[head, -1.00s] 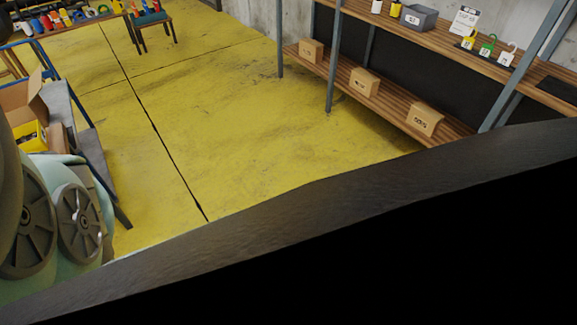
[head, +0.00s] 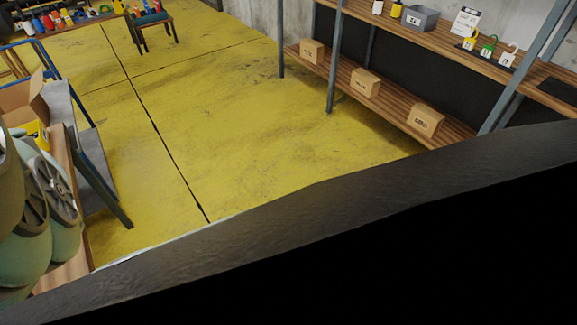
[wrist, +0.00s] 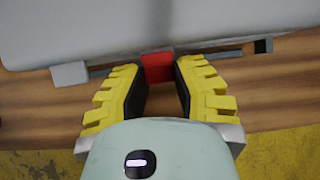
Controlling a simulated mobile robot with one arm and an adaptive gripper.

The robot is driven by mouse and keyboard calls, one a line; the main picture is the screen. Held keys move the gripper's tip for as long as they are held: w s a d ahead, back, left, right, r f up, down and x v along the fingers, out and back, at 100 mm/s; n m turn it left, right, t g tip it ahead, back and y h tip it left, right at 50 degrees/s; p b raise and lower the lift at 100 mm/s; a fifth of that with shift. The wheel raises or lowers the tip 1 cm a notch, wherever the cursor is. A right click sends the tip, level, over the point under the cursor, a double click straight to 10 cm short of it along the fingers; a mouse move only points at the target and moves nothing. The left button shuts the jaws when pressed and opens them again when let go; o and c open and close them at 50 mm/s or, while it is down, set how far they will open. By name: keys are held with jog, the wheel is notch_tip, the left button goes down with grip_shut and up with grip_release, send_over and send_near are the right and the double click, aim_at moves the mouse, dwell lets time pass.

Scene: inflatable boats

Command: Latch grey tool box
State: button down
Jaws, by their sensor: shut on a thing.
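The grey tool box (wrist: 150,22) fills the top of the wrist view as a broad pale wall. A red latch (wrist: 157,67) sits at its lower edge, in line with a thin dark bar and a light grey block at its left. My gripper (wrist: 159,75) has yellow ribbed fingers with dark pads, one on each side of the red latch, with the tips close against it. The fingers are shut on the latch. The head view does not show the tool box or the fingers; only my arm shows at its left edge.
The box lies on a wooden top (wrist: 50,118); its edge and yellow floor show below. In the head view, shelving (head: 400,105) with small cartons stands at the right, and a blue-framed cart (head: 95,170) at the left. The yellow floor (head: 235,120) between is clear.

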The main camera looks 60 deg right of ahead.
jog(key=shift+a, duration=0.1)
dwell(0.5)
jog(key=c, duration=0.7)
grip_release()
jog(key=shift+r, duration=0.1)
jog(key=shift+d+r, duration=0.2)
jog(key=shift+r, duration=0.25)
jog(key=v, duration=0.6)
jog(key=shift+d+r, duration=0.15)
jog(key=shift+r, duration=0.05)
